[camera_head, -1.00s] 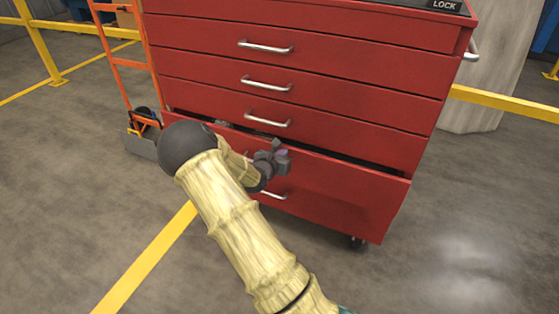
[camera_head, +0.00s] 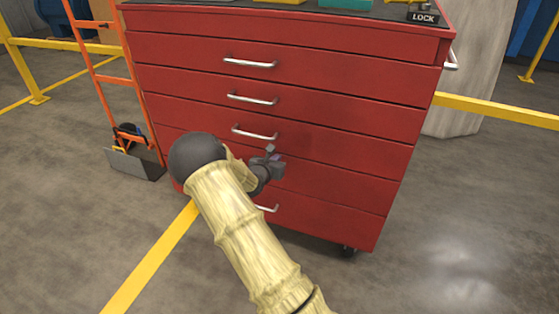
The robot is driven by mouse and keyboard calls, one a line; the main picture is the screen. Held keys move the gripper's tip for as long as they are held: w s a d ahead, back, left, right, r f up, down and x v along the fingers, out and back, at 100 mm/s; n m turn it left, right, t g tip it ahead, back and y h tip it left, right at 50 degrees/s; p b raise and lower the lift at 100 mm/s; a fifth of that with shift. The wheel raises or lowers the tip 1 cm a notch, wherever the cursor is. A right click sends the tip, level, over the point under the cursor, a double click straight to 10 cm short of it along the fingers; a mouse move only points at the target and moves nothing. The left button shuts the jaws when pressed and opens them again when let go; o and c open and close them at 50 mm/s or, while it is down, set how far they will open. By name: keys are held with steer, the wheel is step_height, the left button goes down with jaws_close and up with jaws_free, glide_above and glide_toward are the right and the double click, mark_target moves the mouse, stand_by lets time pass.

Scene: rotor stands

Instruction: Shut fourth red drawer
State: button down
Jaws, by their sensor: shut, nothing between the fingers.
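The red tool cabinet (camera_head: 330,110) stands in front of me with a stack of red drawers. The fourth red drawer (camera_head: 340,184) lies below the third handle. Its front looks flush with the drawers around it, and no dark gap shows above it. Its handle is hidden behind my arm and gripper. My gripper (camera_head: 271,156) is shut and empty, in front of the fourth drawer's front; I cannot tell whether it touches it.
Metal handles show on the upper three drawers (camera_head: 250,63) and on the bottom drawer (camera_head: 266,208). An orange hand truck (camera_head: 100,78) stands left of the cabinet. Yellow rails (camera_head: 500,110) run on both sides. Grey floor is clear at the right.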

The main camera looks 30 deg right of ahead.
steer(key=shift+w+d+r, duration=0.15)
steer(key=shift+d+r, duration=0.15)
steer(key=shift+a+f, duration=0.1)
steer(key=shift+a, duration=0.2)
steer(key=f+p+v, duration=0.1)
steer(key=p+v, duration=0.3)
steer(key=v, duration=1)
steer(key=shift+s+f, duration=0.3)
steer(key=shift+f, duration=0.1)
